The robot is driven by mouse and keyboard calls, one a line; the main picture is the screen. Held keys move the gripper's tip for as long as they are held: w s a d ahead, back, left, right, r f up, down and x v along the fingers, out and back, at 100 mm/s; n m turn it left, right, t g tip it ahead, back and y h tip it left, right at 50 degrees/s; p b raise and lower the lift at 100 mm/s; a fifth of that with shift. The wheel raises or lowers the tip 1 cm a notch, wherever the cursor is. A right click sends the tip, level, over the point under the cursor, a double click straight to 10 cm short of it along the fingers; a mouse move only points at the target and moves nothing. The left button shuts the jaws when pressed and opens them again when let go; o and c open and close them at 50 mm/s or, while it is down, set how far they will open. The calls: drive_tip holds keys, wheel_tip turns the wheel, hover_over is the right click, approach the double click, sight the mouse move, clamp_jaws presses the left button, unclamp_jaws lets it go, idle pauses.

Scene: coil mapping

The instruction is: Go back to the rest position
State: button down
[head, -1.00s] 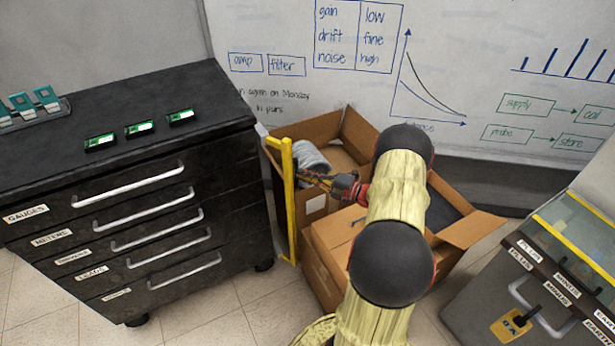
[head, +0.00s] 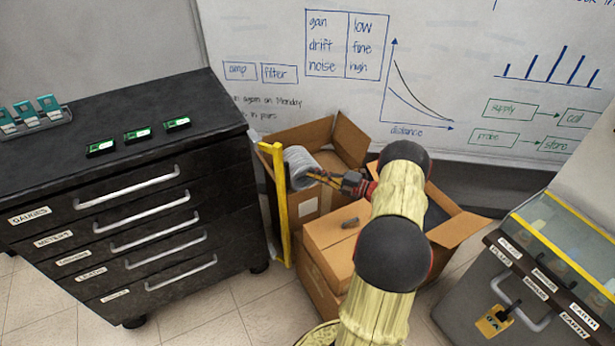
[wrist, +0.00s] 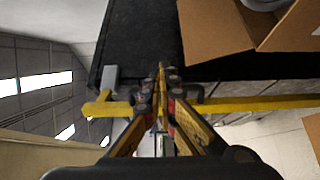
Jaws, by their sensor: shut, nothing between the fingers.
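My gripper (head: 318,175) is at the end of my arm, in front of the open cardboard boxes and to the right of a yellow post. In the head view its fingers point left, and a grey rounded object (head: 299,167) shows just beyond their tips. In the wrist view my gripper (wrist: 161,75) has its fingertips together with nothing between them. A yellow bar crosses behind the fingers there.
A black drawer cabinet (head: 125,215) stands at the left with several green-fronted modules on top. The yellow post (head: 281,200) stands between it and the cardboard boxes (head: 325,235). A grey case with a yellow-edged clear lid (head: 565,250) is at the right. A whiteboard is behind.

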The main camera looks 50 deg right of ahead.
drive_tip(key=shift+s+d, duration=0.1)
drive_tip(key=shift+d, duration=0.35)
idle(0.4)
